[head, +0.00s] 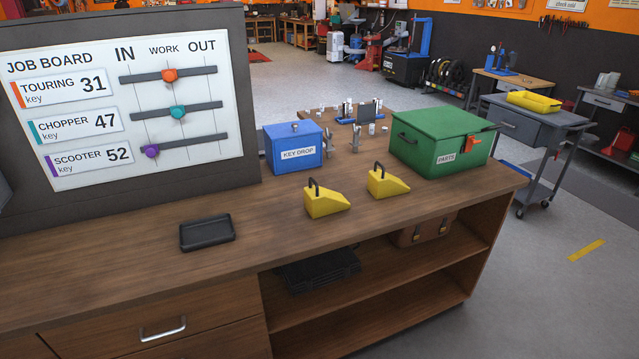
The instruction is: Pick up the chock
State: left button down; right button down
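Two yellow wedge chocks with dark loop handles stand upright on the wooden counter. The nearer chock (325,203) is left of the other chock (388,184), which sits a little farther back. Both slope down toward the right, and they stand apart from each other. Neither of my grippers shows in the head view.
A black tray (207,233) lies left of the chocks. Behind them stand a blue key drop box (293,148) and a green parts box (440,140). A job board (120,100) rises at the left. The counter (270,240) in front of the chocks is clear.

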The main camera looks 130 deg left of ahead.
aim_at(381, 185)
jog(key=u, duration=4.05)
jog(key=i, duration=0.85)
jog(key=l+z, duration=0.05)
